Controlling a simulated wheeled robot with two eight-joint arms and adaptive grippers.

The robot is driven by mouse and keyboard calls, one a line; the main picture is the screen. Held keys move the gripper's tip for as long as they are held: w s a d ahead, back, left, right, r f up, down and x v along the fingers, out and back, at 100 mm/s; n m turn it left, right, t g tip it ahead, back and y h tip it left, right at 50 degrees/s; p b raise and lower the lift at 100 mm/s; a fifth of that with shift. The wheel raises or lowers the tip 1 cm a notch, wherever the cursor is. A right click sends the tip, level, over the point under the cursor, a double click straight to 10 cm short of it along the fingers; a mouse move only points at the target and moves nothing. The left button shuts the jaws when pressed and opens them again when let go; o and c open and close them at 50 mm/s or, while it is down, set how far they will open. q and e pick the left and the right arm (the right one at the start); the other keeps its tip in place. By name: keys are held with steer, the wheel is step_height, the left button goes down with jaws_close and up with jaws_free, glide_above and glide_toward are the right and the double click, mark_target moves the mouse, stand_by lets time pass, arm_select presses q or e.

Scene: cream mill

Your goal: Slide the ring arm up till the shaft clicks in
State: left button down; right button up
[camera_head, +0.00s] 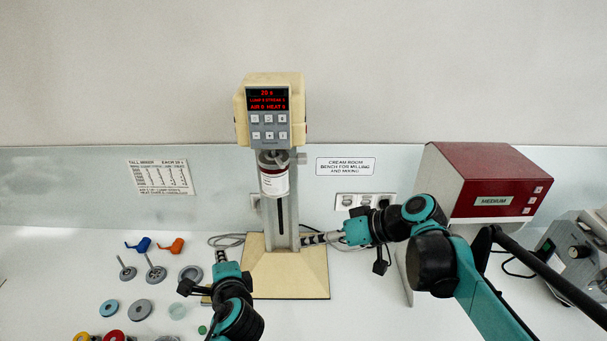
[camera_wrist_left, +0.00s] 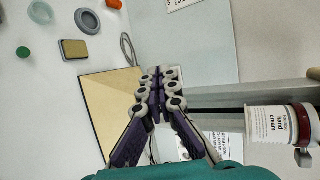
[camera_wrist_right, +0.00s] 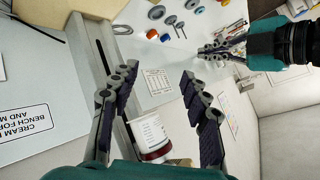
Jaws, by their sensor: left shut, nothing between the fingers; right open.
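The mixer's cream-coloured head (camera_head: 270,112) with a lit red display sits on top of a grey slotted column (camera_head: 285,225). A white labelled hand cream jar (camera_head: 273,180) hangs upright under the head, in front of the column; it also shows in the left wrist view (camera_wrist_left: 268,123) and right wrist view (camera_wrist_right: 150,132). A grey ring arm part (camera_head: 290,158) is at the jar's top. The shaft is hidden. My left gripper (camera_head: 221,256) is shut and empty, low and left of the column. My right gripper (camera_head: 308,240) is open beside the column's right side, below the jar.
The column stands on a cream base plate (camera_head: 290,288). Loose discs, stirrers and coloured clips (camera_head: 172,246) lie on the bench at left. A red and cream machine (camera_head: 490,185) stands at right. Wall sockets (camera_head: 365,201) and a cable are behind.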

mark_target(283, 159)
arm_select(q)
steer(key=w+d+r+m+t+h, duration=0.2)
steer(key=d+r+m+t+h, duration=0.15)
steer(key=d+m, duration=0.65)
steer(key=w+d+r+m+t+h, duration=0.2)
steer(key=d+r+m+t, duration=0.25)
steer(key=d+m, duration=0.55)
steer(key=w+r+p, duration=0.2)
steer(key=w+r, duration=0.4)
steer(key=w, duration=0.3)
steer(key=shift+w+a+r+m, duration=0.15)
steer(key=shift+w+a+m, duration=0.2)
steer(key=shift+a+m, duration=0.05)
arm_select(e)
steer(key=s+d+f+m+t+h, duration=0.1)
steer(key=s+d+f+m+h, duration=0.1)
steer(key=s+d+f+h, duration=0.2)
steer(key=s+d+f+m+t+h, duration=0.1)
steer(key=s+d+f+m+h, duration=0.2)
steer(key=s+d+h, duration=0.3)
steer(key=s+d+f, duration=0.1)
steer(key=s+d, duration=0.3)
steer(key=d, duration=0.1)
steer(key=shift+s+f+m+t, duration=0.2)
steer(key=shift+s+m+t, duration=0.1)
steer(key=shift+s+t, duration=0.1)
steer(key=shift+w+d, duration=0.1)
